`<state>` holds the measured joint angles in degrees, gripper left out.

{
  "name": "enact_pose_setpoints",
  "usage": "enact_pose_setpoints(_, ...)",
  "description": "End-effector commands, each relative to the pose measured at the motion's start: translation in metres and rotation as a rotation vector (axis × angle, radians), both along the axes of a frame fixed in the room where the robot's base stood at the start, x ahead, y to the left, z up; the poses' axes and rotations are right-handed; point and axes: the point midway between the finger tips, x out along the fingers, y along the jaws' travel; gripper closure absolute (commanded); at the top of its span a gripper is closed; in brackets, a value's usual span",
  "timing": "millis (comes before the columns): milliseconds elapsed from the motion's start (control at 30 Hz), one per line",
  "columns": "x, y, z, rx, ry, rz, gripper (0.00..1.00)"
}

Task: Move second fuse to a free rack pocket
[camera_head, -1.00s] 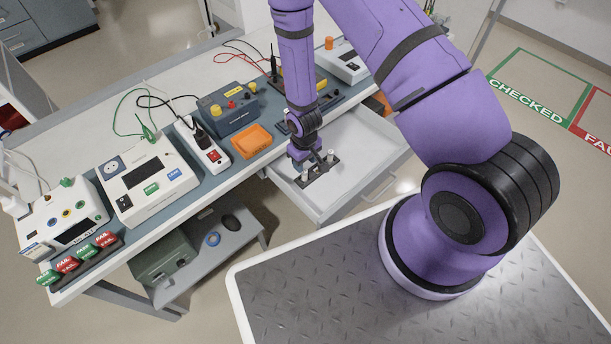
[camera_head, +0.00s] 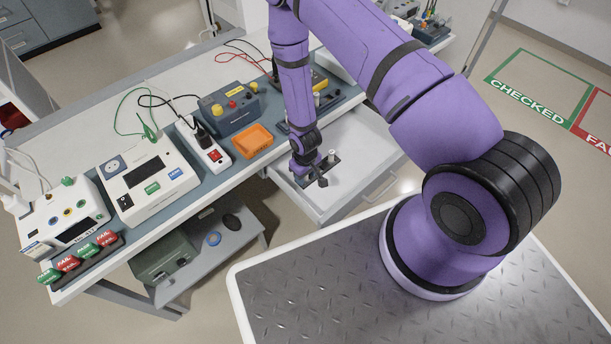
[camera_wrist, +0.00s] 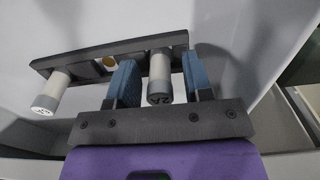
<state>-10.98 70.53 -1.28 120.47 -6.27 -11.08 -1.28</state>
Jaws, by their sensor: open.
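In the wrist view, a pale cylindrical fuse (camera_wrist: 160,77) with a small dark marking on its end stands in the dark rack (camera_wrist: 80,57). A similar fuse (camera_wrist: 52,92) stands at the rack's left end. Between them, an empty rack pocket (camera_wrist: 108,62) shows a brass-coloured ring. My gripper (camera_wrist: 160,80) is open, its two blue pads on either side of the right fuse, with visible gaps. In the head view, my gripper (camera_head: 311,178) is low over the rack, hiding one fuse; the other fuse (camera_head: 332,156) shows behind it.
The rack lies in an open pale drawer (camera_head: 352,190) under the bench. An orange tray (camera_head: 253,141), a power strip (camera_head: 205,148) and several testers stand on the bench above. The drawer floor right of the rack is clear.

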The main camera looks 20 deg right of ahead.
Motion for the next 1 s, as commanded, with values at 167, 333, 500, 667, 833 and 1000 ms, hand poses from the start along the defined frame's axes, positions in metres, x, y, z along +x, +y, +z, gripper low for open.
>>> enact_pose_setpoints(167,0.0,0.0,0.0,0.0,0.0,0.0,0.54)
enact_pose_setpoints(333,0.0,0.0,0.0,0.0,0.0,0.0,0.91)
enact_pose_setpoints(500,0.0,0.0,0.0,0.0,0.0,0.0,1.0)
enact_pose_setpoints(667,0.0,0.0,0.001,0.0,0.0,0.0,1.0)
enact_pose_setpoints(833,0.0,0.0,0.004,0.0,0.0,0.0,1.0)
enact_pose_setpoints(1000,0.0,0.0,0.01,0.0,0.0,0.0,1.0)
